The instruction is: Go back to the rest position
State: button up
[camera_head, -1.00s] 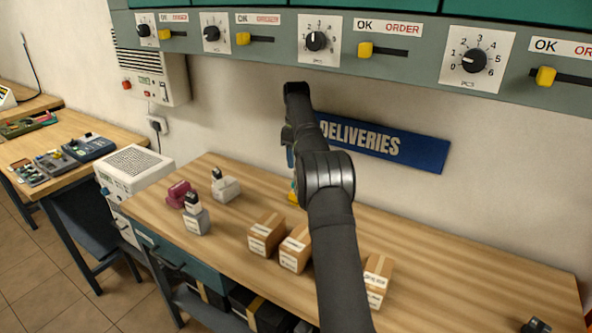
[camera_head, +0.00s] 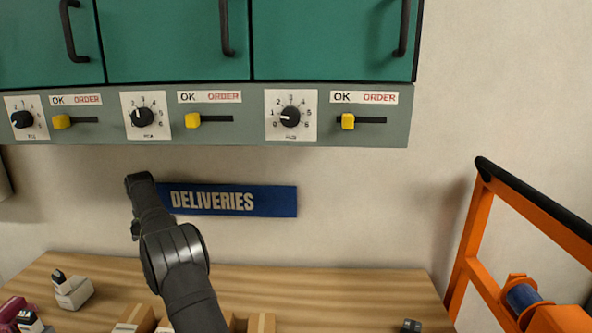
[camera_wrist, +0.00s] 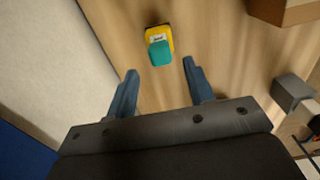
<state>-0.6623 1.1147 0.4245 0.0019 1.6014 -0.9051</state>
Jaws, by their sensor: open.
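My gripper (camera_wrist: 158,88) shows in the wrist view with its two blue fingers spread apart and nothing between them. It points down over the wooden bench (camera_wrist: 215,62). A yellow stamp with a teal handle (camera_wrist: 160,50) stands on the bench beyond the fingertips, apart from them. In the head view my dark arm reaches up in front of the bench and the blue DELIVERIES sign (camera_head: 235,201); the gripper itself is hidden there.
Cardboard boxes (camera_head: 134,318) and stamps (camera_head: 73,291) stand on the bench's left part. A small dark object (camera_head: 411,326) lies at right. Above hangs a grey panel (camera_head: 250,130) with dials and yellow sliders. An orange frame (camera_head: 472,240) stands at right.

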notch_tip(320, 180, down, 7)
notch_tip(320, 180, up, 3)
jog(key=shift+r, duration=0.65)
jog(key=shift+f, duration=0.1)
